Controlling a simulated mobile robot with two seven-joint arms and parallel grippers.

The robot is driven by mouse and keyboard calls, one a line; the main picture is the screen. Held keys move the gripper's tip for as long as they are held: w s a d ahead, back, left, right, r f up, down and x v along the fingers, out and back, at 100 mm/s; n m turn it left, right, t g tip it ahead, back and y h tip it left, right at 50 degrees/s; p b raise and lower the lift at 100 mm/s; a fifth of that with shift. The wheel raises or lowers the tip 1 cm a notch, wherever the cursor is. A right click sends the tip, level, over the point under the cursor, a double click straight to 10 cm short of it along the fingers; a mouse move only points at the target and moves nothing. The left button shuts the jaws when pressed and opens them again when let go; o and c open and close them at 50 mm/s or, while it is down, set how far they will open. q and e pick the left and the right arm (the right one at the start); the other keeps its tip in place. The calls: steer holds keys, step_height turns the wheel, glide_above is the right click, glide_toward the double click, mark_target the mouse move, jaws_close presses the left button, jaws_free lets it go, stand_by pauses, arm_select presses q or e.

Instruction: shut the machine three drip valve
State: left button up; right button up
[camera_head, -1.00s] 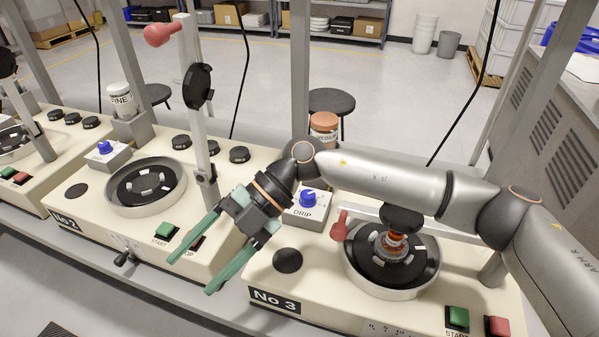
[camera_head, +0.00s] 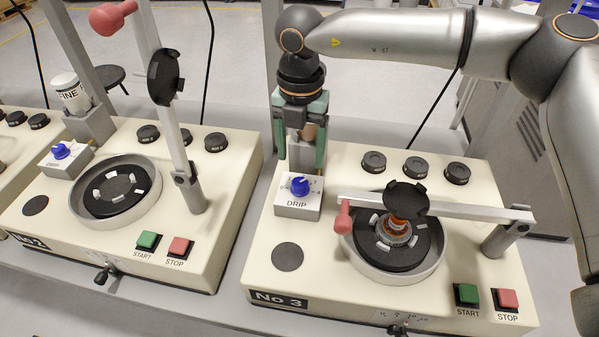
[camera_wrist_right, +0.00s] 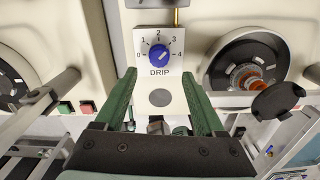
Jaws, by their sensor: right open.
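The machine three drip valve is a blue knob (camera_head: 299,187) on a small white box marked DRIP, at the back left of the No 3 machine (camera_head: 262,262). In the right wrist view the knob (camera_wrist_right: 159,53) sits on a dial numbered 0 to 4; I cannot read its setting surely. My right gripper (camera_head: 300,158) is open and empty, with green fingers pointing down just behind and above the box. In the wrist view its fingertips (camera_wrist_right: 158,75) lie either side of the dial's lower part, apart from the knob. My left gripper is not in view.
The lowered arm with a red handle (camera_head: 343,218) crosses the No 3 bowl (camera_head: 352,262) right of the valve. Black knobs (camera_head: 416,167) line the back. Green START (camera_head: 466,294) and red STOP (camera_head: 507,299) buttons are at front right. Machine No 2 (camera_head: 225,235) stands left, its arm raised.

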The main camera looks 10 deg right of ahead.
mark_target(300, 182)
step_height(300, 182, down, 7)
steer(key=shift+f+p, duration=0.1)
steer(key=shift+p, duration=0.3)
jaws_close()
stand_by(0.5)
